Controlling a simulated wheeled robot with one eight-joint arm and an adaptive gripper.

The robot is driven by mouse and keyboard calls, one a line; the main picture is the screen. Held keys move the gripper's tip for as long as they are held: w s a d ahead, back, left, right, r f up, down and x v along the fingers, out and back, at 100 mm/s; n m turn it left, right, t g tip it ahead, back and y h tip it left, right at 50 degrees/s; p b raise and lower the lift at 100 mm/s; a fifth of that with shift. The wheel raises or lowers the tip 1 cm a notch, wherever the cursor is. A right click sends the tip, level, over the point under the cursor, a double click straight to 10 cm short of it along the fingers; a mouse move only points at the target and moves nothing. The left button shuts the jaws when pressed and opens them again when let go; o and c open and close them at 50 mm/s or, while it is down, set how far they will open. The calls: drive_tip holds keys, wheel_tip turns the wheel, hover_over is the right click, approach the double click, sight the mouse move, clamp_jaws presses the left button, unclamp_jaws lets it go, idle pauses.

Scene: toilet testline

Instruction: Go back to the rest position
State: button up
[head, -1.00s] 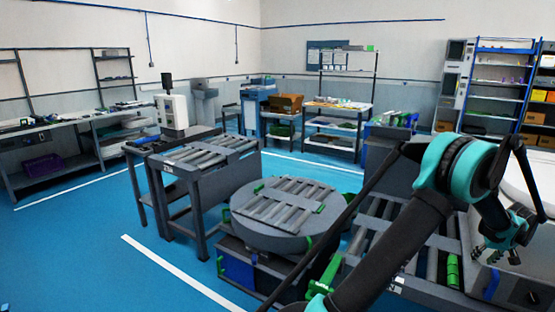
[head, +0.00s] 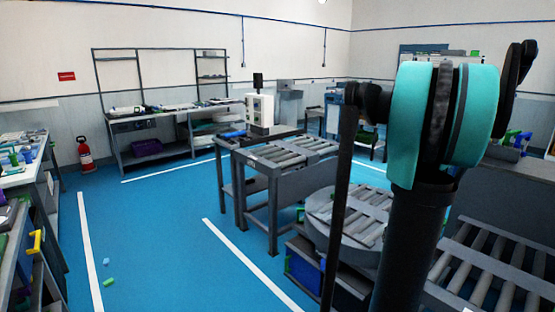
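My arm (head: 416,240) stands in the right part of the head view, with its dark link upright and its teal joint (head: 405,125) high up near the top. The arm's end is hidden behind the joint or out of the picture, so my gripper does not show. No held object is visible.
Roller conveyors (head: 290,155) and a round roller turntable (head: 345,212) stand in the middle and right. Workbenches (head: 175,125) line the far wall and a cluttered bench (head: 45,180) stands at the left. A red extinguisher (head: 85,155) stands by the wall. Small items (head: 109,282) lie on the open blue floor.

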drive_tip(key=s+a+f+n, duration=0.1)
drive_tip(key=s+a, duration=0.3)
drive_tip(key=a, duration=0.4)
drive_tip(key=s+a+f+n, duration=0.1)
drive_tip(key=s+a+f, duration=0.1)
drive_tip(key=s+a, duration=0.3)
drive_tip(key=s+a+f+n+y, duration=0.1)
drive_tip(key=s+a, duration=0.3)
drive_tip(key=a, duration=0.9)
drive_tip(key=shift+s+f, duration=0.3)
drive_tip(key=shift+f, duration=0.3)
drive_tip(key=shift+c, duration=0.6)
